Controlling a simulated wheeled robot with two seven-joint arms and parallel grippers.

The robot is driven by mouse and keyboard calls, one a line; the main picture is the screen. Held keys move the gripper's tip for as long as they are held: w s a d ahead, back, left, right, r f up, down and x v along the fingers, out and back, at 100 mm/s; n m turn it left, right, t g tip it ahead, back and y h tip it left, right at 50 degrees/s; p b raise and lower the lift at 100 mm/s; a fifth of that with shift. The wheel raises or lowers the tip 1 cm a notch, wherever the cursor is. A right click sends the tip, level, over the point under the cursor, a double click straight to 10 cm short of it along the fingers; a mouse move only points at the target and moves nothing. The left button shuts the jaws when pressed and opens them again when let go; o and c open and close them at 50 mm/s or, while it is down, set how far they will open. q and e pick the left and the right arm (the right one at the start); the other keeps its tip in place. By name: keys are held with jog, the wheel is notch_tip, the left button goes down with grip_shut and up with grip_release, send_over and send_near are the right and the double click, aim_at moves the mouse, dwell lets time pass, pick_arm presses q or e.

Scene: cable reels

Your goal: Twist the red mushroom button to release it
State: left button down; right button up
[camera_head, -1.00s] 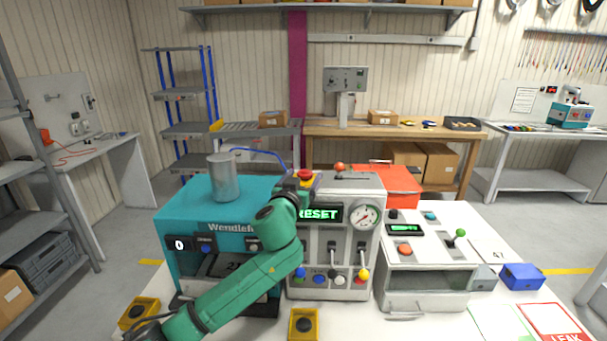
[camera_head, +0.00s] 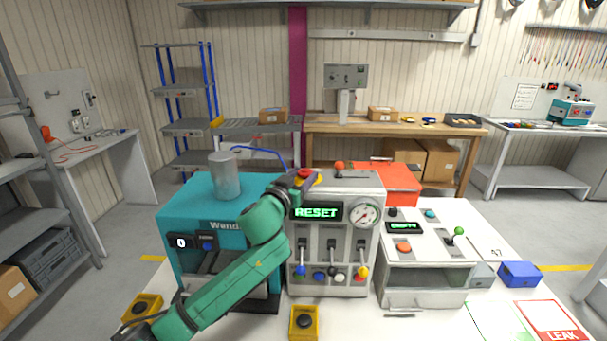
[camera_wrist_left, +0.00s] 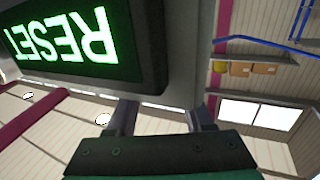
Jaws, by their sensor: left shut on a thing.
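The red mushroom button (camera_head: 305,173) sits on a yellow base on top of the grey machine (camera_head: 334,262), above its display (camera_head: 316,212), which reads RESET in green. My left gripper (camera_head: 298,182) is at the button, coming from the front left, and is shut on it. The gripper hides part of the button and its yellow base. In the left wrist view the two fingers (camera_wrist_left: 163,116) reach toward the machine, next to the upside-down RESET display (camera_wrist_left: 75,38). The button cannot be made out there. My right gripper is not in view.
A teal machine (camera_head: 180,215) with a metal cylinder (camera_head: 224,176) stands left, behind my arm.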

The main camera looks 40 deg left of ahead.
pick_arm(q)
jog(key=m+h+p, duration=0.1)
jog(key=h, duration=0.1)
jog(key=m+h+p, duration=0.1)
jog(key=h+p, duration=0.1)
jog(key=m+h+p, duration=0.2)
jog(key=shift+a+r+t, duration=0.25)
jog(key=shift+a+t, duration=0.05)
jog(key=shift+a, duration=0.05)
jog(key=shift+f+m+h+p, duration=0.1)
jog(key=shift+m+h+p, duration=0.25)
jog(key=shift+h, duration=0.25)
jog(key=shift+a+f+m+h, duration=0.15)
jog(key=shift+m+h, duration=0.3)
jog(key=shift+h, duration=0.25)
jog(key=shift+f+m+h, duration=0.1)
jog(key=shift+m+h, duration=0.3)
jog(key=shift+h, duration=0.3)
jog(key=shift+g, duration=0.4)
jog(key=shift+c, duration=1.4)
grip_release()
